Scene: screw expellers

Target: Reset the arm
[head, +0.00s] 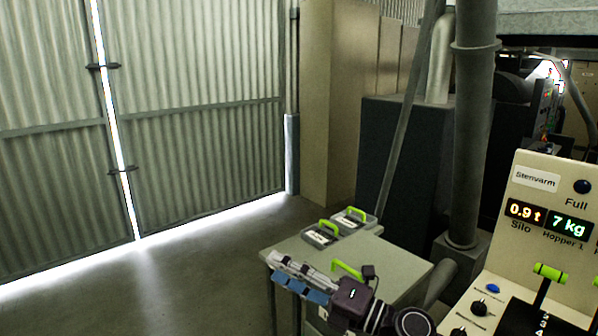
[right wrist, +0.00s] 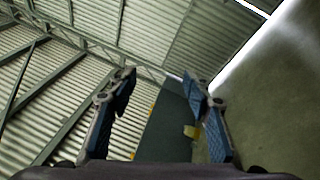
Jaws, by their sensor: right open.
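My right gripper (head: 306,281) is in the lower middle of the head view, in front of the small table, pointing left. In the right wrist view its two blue-padded fingers (right wrist: 160,118) are spread apart with nothing between them. Beyond the fingers that view shows corrugated wall, roof beams and a strip of floor. My left gripper is in neither view.
A small table (head: 405,266) carries two boxes with green handles (head: 321,234) (head: 350,220). A control panel (head: 524,200) with displays, knobs and a green-handled lever (head: 547,280) stands at right. A pipe (head: 472,140) rises behind the table. Open floor (head: 190,275) lies left.

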